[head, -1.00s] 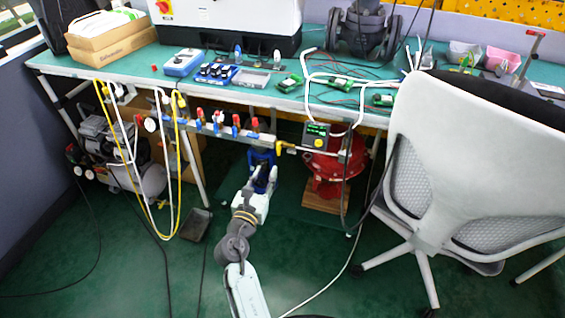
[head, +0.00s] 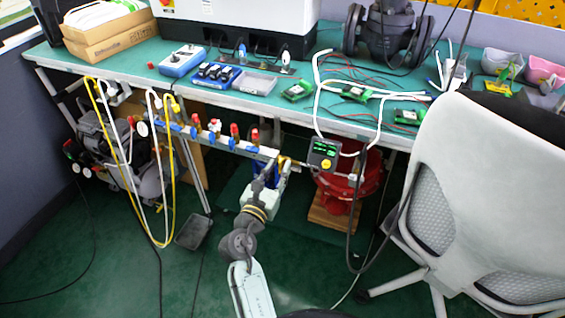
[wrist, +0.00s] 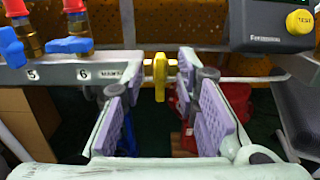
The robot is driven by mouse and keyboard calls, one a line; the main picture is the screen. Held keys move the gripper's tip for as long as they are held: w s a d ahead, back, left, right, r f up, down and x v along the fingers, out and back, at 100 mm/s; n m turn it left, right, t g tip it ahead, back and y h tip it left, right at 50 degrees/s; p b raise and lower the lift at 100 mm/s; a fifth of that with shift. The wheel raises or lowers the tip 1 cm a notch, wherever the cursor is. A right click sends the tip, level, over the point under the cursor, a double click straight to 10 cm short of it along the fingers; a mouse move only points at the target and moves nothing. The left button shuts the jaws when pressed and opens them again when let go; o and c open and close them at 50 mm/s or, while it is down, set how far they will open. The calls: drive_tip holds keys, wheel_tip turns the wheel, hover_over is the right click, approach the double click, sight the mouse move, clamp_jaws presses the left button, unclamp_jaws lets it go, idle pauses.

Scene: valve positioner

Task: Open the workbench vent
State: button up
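A small yellow valve handle (wrist: 160,76) stands upright on the pipe just right of the manifold's end in the wrist view. In the head view, yellow (head: 284,161) shows at the same spot, partly behind my gripper. My gripper (wrist: 162,88) is open, its purple-padded fingers left and right of the handle in the picture. I see no contact, and cannot tell whether the handle is within fingertip depth. In the head view my gripper (head: 266,174) is at the manifold's right end. The manifold (wrist: 72,73) carries labels 5, 6 and a third I cannot read surely.
A grey box with a yellow TEST button (wrist: 299,22) hangs just right of the handle. Blue valve levers (wrist: 70,45) with red tops sit to the left. A red vessel (head: 345,180) stands under the bench (head: 240,100). A white chair (head: 470,200) fills the right side.

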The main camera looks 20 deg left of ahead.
drive_tip(key=shift+w, duration=0.15)
drive_tip(key=shift+c, duration=0.4)
clamp_jaws()
